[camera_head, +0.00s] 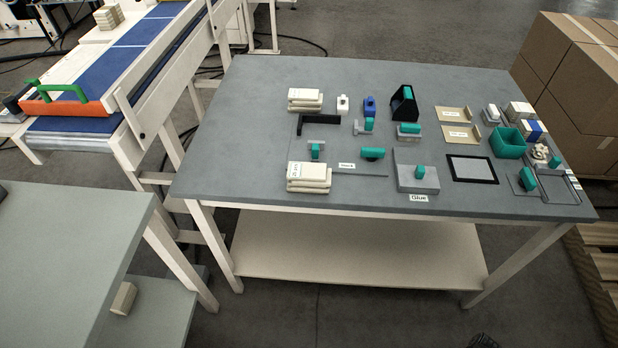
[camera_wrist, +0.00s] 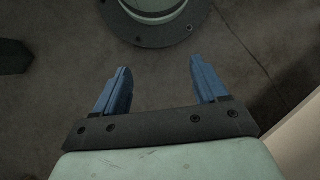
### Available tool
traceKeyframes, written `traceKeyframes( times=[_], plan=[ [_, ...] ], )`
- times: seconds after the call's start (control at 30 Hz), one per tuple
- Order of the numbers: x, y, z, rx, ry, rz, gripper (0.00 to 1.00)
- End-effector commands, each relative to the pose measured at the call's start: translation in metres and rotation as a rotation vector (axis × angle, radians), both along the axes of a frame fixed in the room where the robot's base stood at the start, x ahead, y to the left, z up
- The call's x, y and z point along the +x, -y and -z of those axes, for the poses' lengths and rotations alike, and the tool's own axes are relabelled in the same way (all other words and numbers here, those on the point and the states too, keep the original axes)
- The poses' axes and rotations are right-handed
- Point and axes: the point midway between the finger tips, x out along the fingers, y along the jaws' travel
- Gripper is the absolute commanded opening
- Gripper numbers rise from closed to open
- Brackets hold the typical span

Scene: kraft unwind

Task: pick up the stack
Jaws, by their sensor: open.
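Two cream stacks lie on the left part of the grey table (camera_head: 240,120) in the head view. The near stack (camera_head: 308,178) is at the front left, with a small label on top. The far stack (camera_head: 305,100) is at the back left, beside a black bar. Which one the task means I cannot tell. My gripper (camera_wrist: 160,75) shows in the wrist view with its two blue fingers wide apart and nothing between them. It points at bare floor, away from the table top. My gripper does not show in the head view.
A label, a grey block with a green handle (camera_head: 418,178) and a black-framed pad (camera_head: 472,168) lie right of the near stack. A green bin (camera_head: 508,143) stands farther right. A conveyor with an orange-fronted blue bed (camera_head: 110,70) stands left. Cartons (camera_head: 575,80) stand at right.

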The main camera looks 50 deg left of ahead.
Motion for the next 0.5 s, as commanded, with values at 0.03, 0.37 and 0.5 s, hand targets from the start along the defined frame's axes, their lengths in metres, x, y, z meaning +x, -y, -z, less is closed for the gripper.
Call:
traceKeyframes(
  times=[0.03,0.37,0.5],
  plan=[
    [0.014,-0.008,-0.009,0.015,0.017,-0.032,0.72],
    [0.076,-0.062,-0.067,0.114,0.092,-0.233,0.72],
    [0.096,-0.089,-0.095,0.157,0.123,-0.321,0.72]
  ],
)
